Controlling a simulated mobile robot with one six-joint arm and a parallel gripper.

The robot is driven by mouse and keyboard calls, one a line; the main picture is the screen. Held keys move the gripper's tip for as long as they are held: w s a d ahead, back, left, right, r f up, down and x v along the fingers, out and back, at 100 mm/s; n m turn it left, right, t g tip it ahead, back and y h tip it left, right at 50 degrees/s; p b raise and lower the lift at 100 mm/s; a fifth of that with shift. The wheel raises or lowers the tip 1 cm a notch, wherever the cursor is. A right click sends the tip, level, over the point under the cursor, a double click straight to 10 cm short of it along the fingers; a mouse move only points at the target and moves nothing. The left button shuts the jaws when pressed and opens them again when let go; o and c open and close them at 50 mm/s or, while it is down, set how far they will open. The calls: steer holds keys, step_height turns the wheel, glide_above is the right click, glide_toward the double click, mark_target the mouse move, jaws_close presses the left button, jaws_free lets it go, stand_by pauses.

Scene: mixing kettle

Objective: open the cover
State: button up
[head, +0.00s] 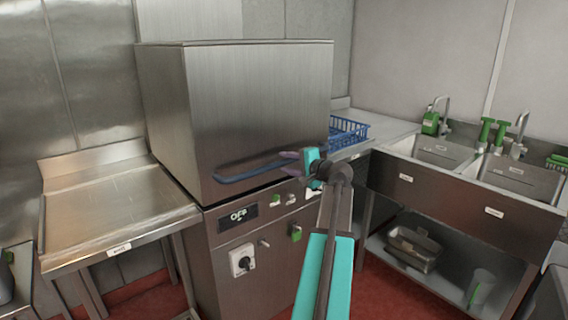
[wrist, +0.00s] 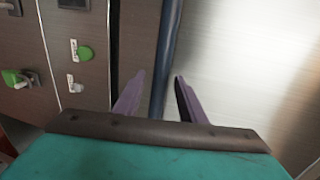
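The cover is a large box-shaped steel hood (head: 255,110), down on the machine's front body. A dark blue bar handle (head: 245,174) runs along its lower front edge. My gripper (head: 284,157) is at the right part of this handle, with purple fingers. In the wrist view the handle (wrist: 169,45) passes between the two spread fingertips of my gripper (wrist: 160,76). Gaps show on both sides of the bar, so the fingers are open and not clamped on it. Whether either finger touches the bar I cannot tell.
The control panel below the hood has an "OFF" display (head: 238,215) and a knob (head: 242,260). A steel side table (head: 110,205) is at left. A blue rack (head: 345,131) stands on the counter at right, beside sinks (head: 440,150). Red floor shows in front.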

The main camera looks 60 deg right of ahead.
steer(key=shift+x, duration=0.9)
jaws_close()
steer(key=shift+a, duration=0.2)
steer(key=shift+d, duration=0.2)
steer(key=p, duration=1.6)
glide_toward(273, 52)
steer(key=x, duration=0.4)
steer(key=shift+d, duration=0.1)
steer(key=shift+f, duration=0.1)
